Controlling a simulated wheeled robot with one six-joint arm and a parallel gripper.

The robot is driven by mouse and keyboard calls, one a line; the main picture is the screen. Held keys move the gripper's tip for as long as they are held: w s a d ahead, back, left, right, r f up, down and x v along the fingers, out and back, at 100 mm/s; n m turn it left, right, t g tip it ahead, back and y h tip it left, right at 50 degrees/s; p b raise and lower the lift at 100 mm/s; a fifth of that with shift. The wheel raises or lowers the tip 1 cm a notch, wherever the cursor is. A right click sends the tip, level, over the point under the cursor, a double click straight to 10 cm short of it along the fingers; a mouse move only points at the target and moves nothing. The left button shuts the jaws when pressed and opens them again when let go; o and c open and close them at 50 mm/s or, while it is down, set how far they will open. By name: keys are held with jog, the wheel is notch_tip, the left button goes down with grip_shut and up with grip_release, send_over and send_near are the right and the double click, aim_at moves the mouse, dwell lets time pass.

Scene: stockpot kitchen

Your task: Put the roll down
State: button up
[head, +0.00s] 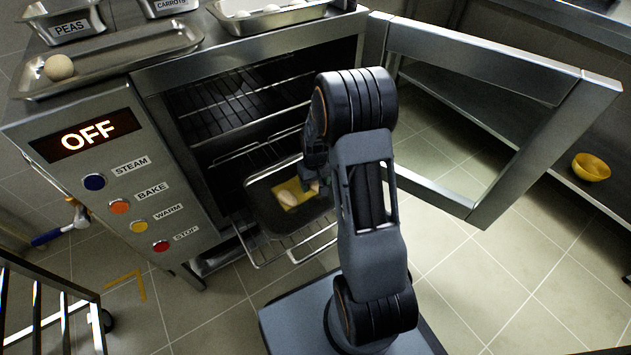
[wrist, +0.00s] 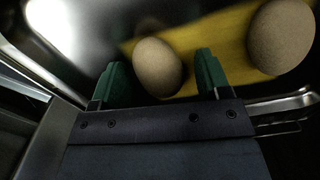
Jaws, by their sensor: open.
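A round tan roll (wrist: 157,67) sits between the two green fingertips of my open gripper (wrist: 160,80) in the wrist view. A gap shows on its left side; the right finger is very close to it. A second roll (wrist: 280,38) lies to the right on the same yellow mat (wrist: 212,45). In the head view, the mat (head: 293,190) lies in a dark tray (head: 262,206) on the oven's pulled-out rack, with one roll (head: 287,198) clearly visible. My gripper (head: 314,186) is low over the tray's right side, and the arm hides part of it.
The oven door (head: 480,60) stands open on the right. The oven panel (head: 84,134) reads OFF. Another roll (head: 59,67) sits on a metal tray (head: 125,50) on top. A yellow bowl (head: 590,167) stands on the right shelf. Wire racks (head: 225,105) line the oven.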

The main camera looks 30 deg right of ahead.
notch_tip(320, 180, up, 12)
jog(key=p, duration=0.4)
jog(key=shift+r+p, duration=0.2)
jog(key=shift+p, duration=0.15)
dwell(0.4)
jog(key=s+a+r+t+p, duration=0.1)
jog(key=s+a+r+p, duration=0.2)
jog(key=r+p, duration=0.7)
jog(key=s+a+r+t+p, duration=0.1)
jog(key=s+a+r+p, duration=0.2)
jog(key=r, duration=1.6)
jog(key=s+a+r+t+p, duration=0.1)
jog(key=s+a+r+p, duration=0.2)
jog(key=s+r+p, duration=0.7)
notch_tip(320, 180, up, 5)
jog(key=p, duration=0.7)
jog(key=shift+a+t, duration=0.25)
jog(key=shift+t, duration=0.05)
jog(key=shift+r, duration=0.1)
jog(key=shift+c, duration=0.2)
